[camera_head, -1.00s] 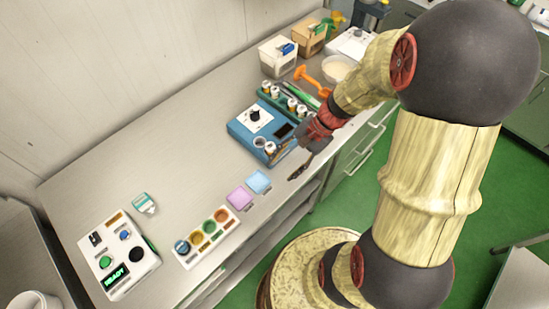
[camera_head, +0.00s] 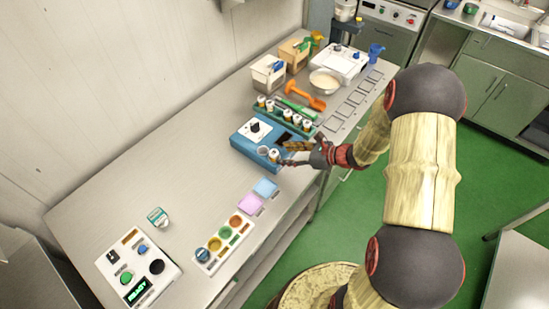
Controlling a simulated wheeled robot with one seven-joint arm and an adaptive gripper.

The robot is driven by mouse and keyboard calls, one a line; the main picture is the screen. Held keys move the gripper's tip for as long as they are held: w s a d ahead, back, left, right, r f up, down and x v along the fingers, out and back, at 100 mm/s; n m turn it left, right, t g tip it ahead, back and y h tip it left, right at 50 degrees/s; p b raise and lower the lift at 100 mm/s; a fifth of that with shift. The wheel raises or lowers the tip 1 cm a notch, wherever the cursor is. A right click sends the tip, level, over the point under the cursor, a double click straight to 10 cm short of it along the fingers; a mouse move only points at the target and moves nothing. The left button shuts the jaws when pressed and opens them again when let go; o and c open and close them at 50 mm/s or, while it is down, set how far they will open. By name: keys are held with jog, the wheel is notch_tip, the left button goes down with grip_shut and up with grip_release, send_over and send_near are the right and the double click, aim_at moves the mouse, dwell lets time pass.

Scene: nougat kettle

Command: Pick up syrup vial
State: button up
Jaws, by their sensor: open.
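Several small white-capped vials stand in a green rack (camera_head: 279,109) behind the blue device (camera_head: 245,140); one of them is a rack vial (camera_head: 297,120). Another vial (camera_head: 274,156) stands at the front edge of the blue device, beside a round well (camera_head: 263,151). Labels are too small to show which is the syrup vial. My gripper (camera_head: 286,154) is open, its fingers pointing left, just right of the vial at the device's front edge. Whether a finger touches that vial, I cannot tell.
An orange scoop (camera_head: 304,96), a bowl (camera_head: 325,81) and bins (camera_head: 268,73) stand farther back. Pink (camera_head: 250,203) and blue (camera_head: 265,188) pads, a tray of coloured cups (camera_head: 225,237) and a READY panel (camera_head: 138,269) lie nearer. The counter's left middle is clear.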

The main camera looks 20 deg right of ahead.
aim_at(277, 153)
jog(key=x, duration=0.4)
jog(key=shift+w+a+f, duration=0.15)
jog(key=shift+w+f, duration=0.05)
jog(key=shift+w, duration=0.05)
jog(key=shift+c, duration=0.4)
jog(key=c, duration=1.1)
grip_shut()
jog(key=shift+r, duration=0.15)
